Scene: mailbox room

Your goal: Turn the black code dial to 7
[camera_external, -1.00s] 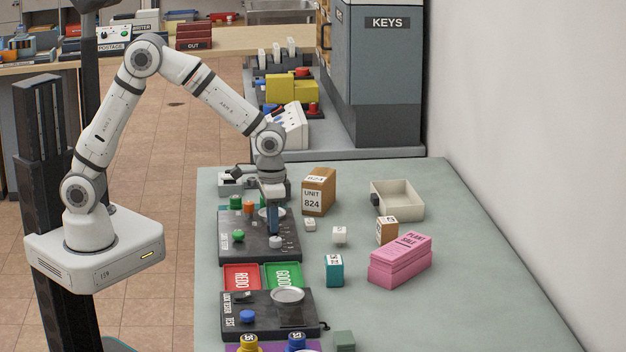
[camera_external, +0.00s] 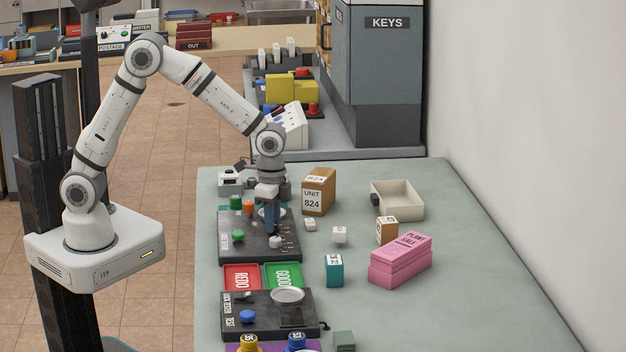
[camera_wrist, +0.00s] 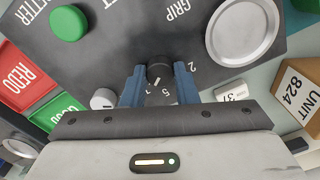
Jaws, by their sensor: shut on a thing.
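The black code dial (camera_wrist: 160,74) stands on the dark panel (camera_wrist: 118,45) in the wrist view. My gripper (camera_wrist: 160,84), with blue fingers, is shut on the dial, one finger on each side. A short white mark shows on the dial's near side, towards a printed 5. A 2 is printed right of the right finger. The other numbers, including any 7, are hidden or unreadable. In the external view my gripper (camera_external: 272,224) points down at the panel's right part, and the dial is hidden behind the fingers.
A white knob (camera_wrist: 103,98) is close to the left finger. A green button (camera_wrist: 68,23) and a round metal plate (camera_wrist: 242,30) are on the panel. REDO (camera_external: 242,276) and GOOD (camera_external: 284,275) trays lie in front. Small boxes stand to the right, including the UNIT 824 box (camera_external: 313,199).

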